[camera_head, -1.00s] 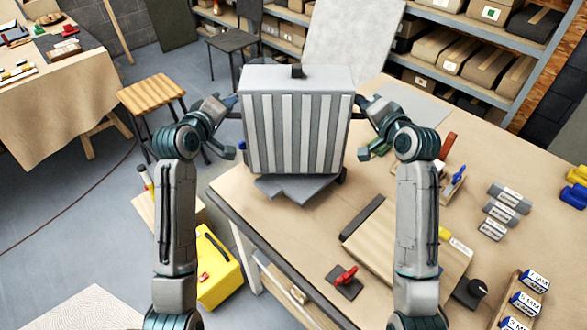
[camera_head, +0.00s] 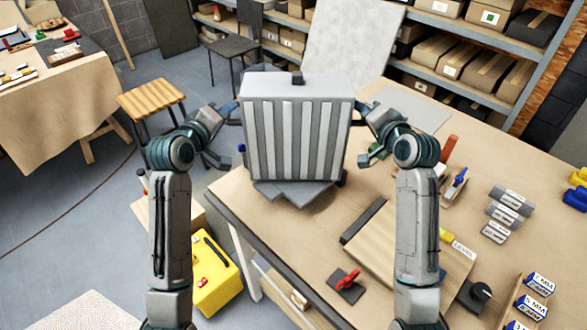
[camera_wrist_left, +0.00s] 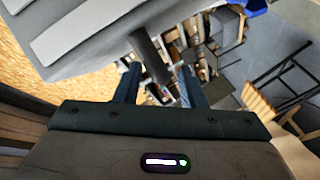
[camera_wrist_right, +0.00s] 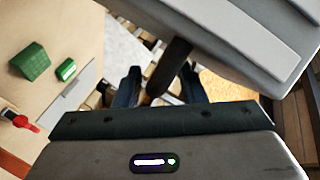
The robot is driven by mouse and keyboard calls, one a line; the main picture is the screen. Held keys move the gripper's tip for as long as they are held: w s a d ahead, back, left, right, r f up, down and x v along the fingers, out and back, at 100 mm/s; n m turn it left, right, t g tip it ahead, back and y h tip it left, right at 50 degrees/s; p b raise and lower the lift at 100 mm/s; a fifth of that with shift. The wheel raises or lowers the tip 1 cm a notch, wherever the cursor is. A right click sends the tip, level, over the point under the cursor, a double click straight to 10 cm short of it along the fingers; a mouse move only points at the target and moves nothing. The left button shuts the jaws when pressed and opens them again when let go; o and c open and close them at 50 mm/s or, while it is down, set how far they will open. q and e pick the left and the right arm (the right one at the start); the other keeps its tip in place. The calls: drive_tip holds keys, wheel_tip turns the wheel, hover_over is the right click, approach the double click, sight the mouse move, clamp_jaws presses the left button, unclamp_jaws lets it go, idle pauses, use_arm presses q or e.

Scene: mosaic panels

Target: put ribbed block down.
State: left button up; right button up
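The ribbed block (camera_head: 297,140), a grey block with pale vertical ribs, stands upright over a dark grey plate (camera_head: 293,192) near the table's far left edge. Its lower edge appears to meet the plate. A dark handle sticks out of each side, seen in the left wrist view (camera_wrist_left: 150,48) and the right wrist view (camera_wrist_right: 168,68). My left gripper (camera_head: 231,132) is at the block's left side, fingers apart around the handle's end with gaps. My right gripper (camera_head: 362,132) is at the right side, fingers apart, the handle between them without visible contact.
The table (camera_head: 300,240) holds a wooden board (camera_head: 405,250), a red toggle clamp (camera_head: 345,281) and several grey labelled blocks (camera_head: 503,213) to the right. A stool (camera_head: 150,100) and a yellow case (camera_head: 215,275) stand left of the table. A pale panel (camera_head: 350,45) stands behind.

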drive_tip(key=shift+s+r, duration=0.1)
drive_tip(key=shift+s, duration=0.05)
use_arm(q)
drive_tip(key=v, duration=1)
drive_tip(key=shift+s, duration=0.4)
use_arm(e)
drive_tip(key=v, duration=0.7)
drive_tip(key=shift+s, duration=0.25)
use_arm(q)
drive_tip(key=shift+a+r, duration=0.1)
drive_tip(key=shift+s, duration=0.1)
